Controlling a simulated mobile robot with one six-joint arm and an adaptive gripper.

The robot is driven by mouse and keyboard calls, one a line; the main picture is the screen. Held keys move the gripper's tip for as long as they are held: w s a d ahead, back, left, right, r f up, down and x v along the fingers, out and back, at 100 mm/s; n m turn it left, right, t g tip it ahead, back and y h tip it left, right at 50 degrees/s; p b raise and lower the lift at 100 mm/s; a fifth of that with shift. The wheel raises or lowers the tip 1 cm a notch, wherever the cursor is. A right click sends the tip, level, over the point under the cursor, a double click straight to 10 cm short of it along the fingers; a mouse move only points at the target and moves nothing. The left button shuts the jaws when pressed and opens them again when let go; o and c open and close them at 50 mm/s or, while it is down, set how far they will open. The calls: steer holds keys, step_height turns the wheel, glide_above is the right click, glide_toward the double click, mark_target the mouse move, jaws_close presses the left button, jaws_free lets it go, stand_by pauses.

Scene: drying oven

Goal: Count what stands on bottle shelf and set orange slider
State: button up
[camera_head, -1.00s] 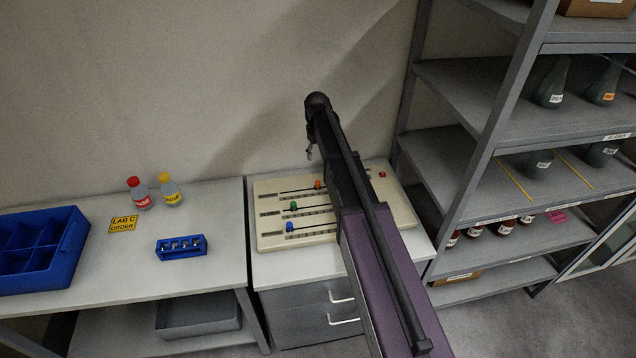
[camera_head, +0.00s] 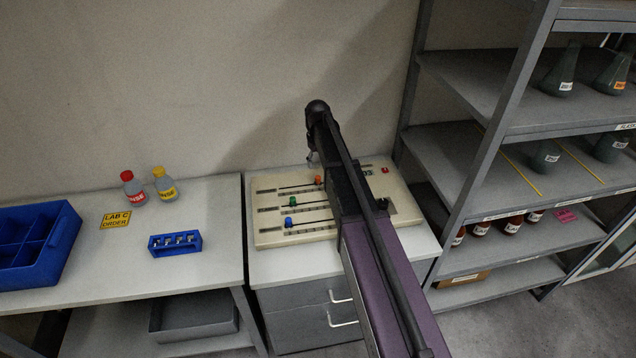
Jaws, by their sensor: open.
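The slider panel (camera_head: 262,222) lies on the cabinet top, with three sliders on slots. The orange slider (camera_head: 318,181) is on the top slot, the green slider (camera_head: 292,201) on the middle one and the blue slider (camera_head: 288,222) on the lowest. Several brown bottles (camera_head: 512,226) with white labels stand on a lower rack shelf (camera_head: 500,249); the rack post and my arm may hide others. My gripper (camera_head: 312,158) is open and empty, above the panel's back edge near the orange slider. My arm covers the panel's right part.
Flasks (camera_head: 562,78) stand on the shelves above. On the left table are a red-capped bottle (camera_head: 134,191), a yellow-capped bottle (camera_head: 165,187), a blue rack (camera_head: 174,243) and a blue bin (camera_head: 62,255).

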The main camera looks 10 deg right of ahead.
mark_target(317, 177)
steer(key=shift+f+b, duration=3.5)
steer(key=shift+f, duration=0.3)
steer(key=shift+c, duration=0.2)
steer(key=shift+a, duration=0.1)
jaws_close()
